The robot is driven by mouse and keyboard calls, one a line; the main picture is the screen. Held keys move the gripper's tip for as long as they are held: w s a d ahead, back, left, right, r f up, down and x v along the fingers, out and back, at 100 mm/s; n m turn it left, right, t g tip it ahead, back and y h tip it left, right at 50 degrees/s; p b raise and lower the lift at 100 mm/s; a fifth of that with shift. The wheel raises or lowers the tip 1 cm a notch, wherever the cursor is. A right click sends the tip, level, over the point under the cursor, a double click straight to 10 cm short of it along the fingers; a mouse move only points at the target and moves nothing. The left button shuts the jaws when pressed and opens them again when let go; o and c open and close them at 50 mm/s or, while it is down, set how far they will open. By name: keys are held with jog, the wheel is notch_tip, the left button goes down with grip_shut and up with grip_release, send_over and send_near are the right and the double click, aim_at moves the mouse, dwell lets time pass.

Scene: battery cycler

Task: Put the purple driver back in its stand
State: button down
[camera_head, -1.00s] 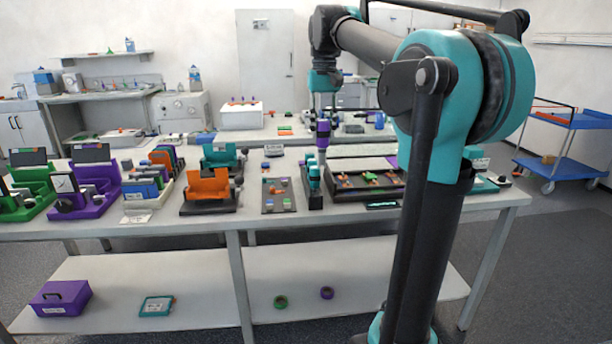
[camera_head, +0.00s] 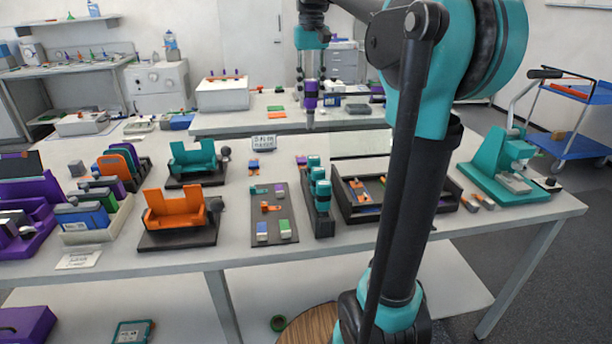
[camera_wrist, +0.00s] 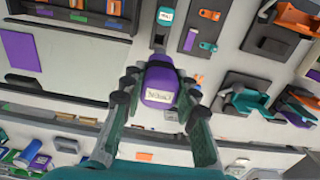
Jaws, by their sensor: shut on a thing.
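The purple driver (camera_head: 310,97) hangs upright from my gripper (camera_head: 311,82), its shaft pointing down. In the wrist view its purple body with a white label (camera_wrist: 161,84) sits between the fingers of my gripper (camera_wrist: 158,92). The fingers are shut on it. A narrow black stand with several teal-topped items (camera_head: 322,205) is on the bench, below and nearer than the driver in the head view. The driver is clear of this stand. I cannot tell whether it has a free slot.
A dark mat (camera_head: 271,232) with small blocks lies left of the stand, and a black tray (camera_head: 352,212) with parts lies right. An orange fixture (camera_head: 178,215) and a teal press (camera_head: 497,165) stand farther out.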

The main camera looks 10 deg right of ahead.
aim_at(310, 114)
jog(key=shift+w+f, duration=0.1)
jog(key=shift+w, duration=0.25)
notch_tip(310, 114, down, 20)
dwell(0.5)
jog(key=c, duration=1.2)
grip_release()
jog(key=shift+o, duration=0.2)
notch_tip(310, 114, up, 12)
jog(key=shift+r, duration=0.15)
